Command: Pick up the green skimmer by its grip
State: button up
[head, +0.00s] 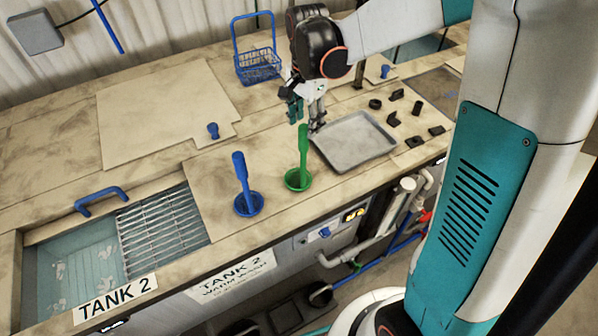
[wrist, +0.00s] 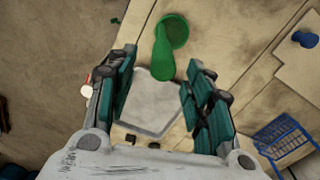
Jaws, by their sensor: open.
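The green skimmer (head: 303,150) stands upright on the bench top, its round bowl (head: 298,181) at the bottom and its grip pointing up. In the wrist view the green skimmer (wrist: 162,60) lies ahead of the fingers, its grip end toward the gap between them. My gripper (head: 306,108) is above and slightly behind the top of the grip in the head view. In the wrist view my gripper (wrist: 158,95) is open, with teal finger pads apart and nothing between them. I cannot tell whether a finger touches the grip.
A blue skimmer (head: 241,175) stands left of the green one. A grey tray (head: 352,141) lies to the right, with several small black parts (head: 393,118) beyond it. A blue wire basket (head: 258,64) stands behind. Tank 2 (head: 75,262), with a metal grate (head: 162,228), is at the left.

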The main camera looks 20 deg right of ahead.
aim_at(304, 126)
jog(key=f, duration=0.3)
jog(key=shift+w+f+p, duration=0.15)
jog(key=shift+w+p, duration=0.05)
jog(key=shift+p, duration=0.2)
jog(key=shift+s+f, duration=0.1)
jog(key=shift+f, duration=0.35)
grip_shut()
